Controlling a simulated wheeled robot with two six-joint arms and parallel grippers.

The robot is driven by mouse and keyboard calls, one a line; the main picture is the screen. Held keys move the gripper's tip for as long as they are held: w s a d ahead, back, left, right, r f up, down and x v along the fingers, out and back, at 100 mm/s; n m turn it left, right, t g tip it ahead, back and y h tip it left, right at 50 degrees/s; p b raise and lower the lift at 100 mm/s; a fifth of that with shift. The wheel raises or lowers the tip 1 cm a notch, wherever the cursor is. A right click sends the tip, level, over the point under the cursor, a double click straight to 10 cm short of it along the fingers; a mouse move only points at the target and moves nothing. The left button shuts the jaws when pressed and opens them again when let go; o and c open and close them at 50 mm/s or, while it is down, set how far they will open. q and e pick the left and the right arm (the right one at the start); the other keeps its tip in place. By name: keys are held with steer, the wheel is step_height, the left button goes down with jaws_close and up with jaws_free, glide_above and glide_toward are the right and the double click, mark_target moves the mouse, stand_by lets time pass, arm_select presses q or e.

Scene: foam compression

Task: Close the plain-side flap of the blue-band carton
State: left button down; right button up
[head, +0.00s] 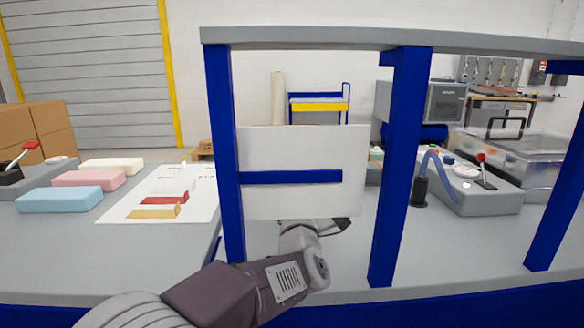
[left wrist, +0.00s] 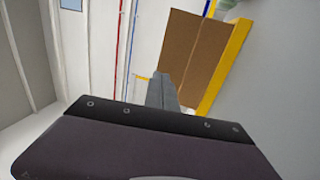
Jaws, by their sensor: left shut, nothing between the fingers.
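A white upright face with a horizontal blue band, which looks like the blue-band carton (head: 300,147), stands in the middle of the head view, behind the blue frame. Only this side shows; I cannot tell the plain-side flap or its state. My left gripper (head: 340,226) is at the lower right edge of this white face, partly hidden by it. In the left wrist view the fingers (left wrist: 162,92) are together and empty. Whether they touch the carton is unclear. My right gripper is not in view.
A blue post (head: 400,170) stands right of the carton and another (head: 225,150) at its left, under a grey top shelf (head: 400,38). Foam blocks (head: 60,199) and a printed sheet (head: 125,208) lie left. A clear bin (head: 535,160) stands right.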

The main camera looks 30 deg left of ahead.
arm_select(q)
steer(key=f, duration=0.1)
steer(key=p, duration=0.7)
glide_toward(290, 144)
steer(key=w+a+r, duration=0.1)
steer(key=w, duration=0.1)
steer(key=x, duration=0.3)
steer(key=shift+w+a+f, duration=0.1)
steer(key=shift+w+a, duration=0.15)
steer(key=shift+a, duration=0.05)
steer(key=shift+w+a, duration=0.2)
steer(key=shift+w, duration=0.15)
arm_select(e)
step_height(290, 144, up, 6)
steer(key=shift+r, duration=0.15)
